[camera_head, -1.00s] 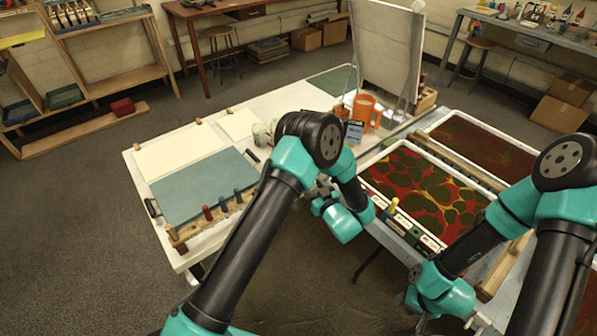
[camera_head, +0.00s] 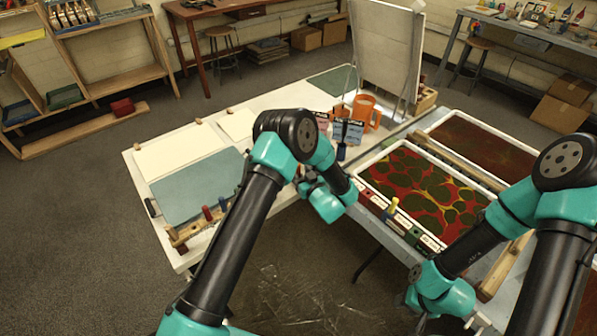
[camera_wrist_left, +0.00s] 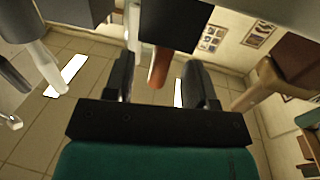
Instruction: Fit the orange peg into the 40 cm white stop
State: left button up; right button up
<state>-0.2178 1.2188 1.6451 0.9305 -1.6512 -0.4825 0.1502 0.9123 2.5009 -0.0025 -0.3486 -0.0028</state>
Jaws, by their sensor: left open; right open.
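My left gripper (camera_head: 304,180) is beside the front edge of the white table, mostly hidden behind its wrist. In the left wrist view its two dark fingers (camera_wrist_left: 160,85) are apart. An orange-brown cylinder, perhaps the orange peg (camera_wrist_left: 158,68), shows between them beneath a dark block; contact cannot be told. In the head view an orange-brown peg (camera_head: 172,233) stands at the near end of a wooden rail, left of red and blue pegs. I cannot tell which block is the 40 cm white stop. My right gripper (camera_head: 482,322) is open at the bottom edge, partly cut off.
A red marbled tray (camera_head: 358,178) has coloured blocks and a yellow peg (camera_head: 391,207) along its near side. An orange mug (camera_head: 368,112) and a blue-handled dark tool (camera_head: 341,152) stand behind my left arm. A blue-grey sheet (camera_head: 195,188) lies on the left.

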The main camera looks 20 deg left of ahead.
aim_at(300, 171)
pick_arm(q)
jog(key=shift+x, duration=1.9)
jog(key=shift+c, duration=0.4)
grip_shut()
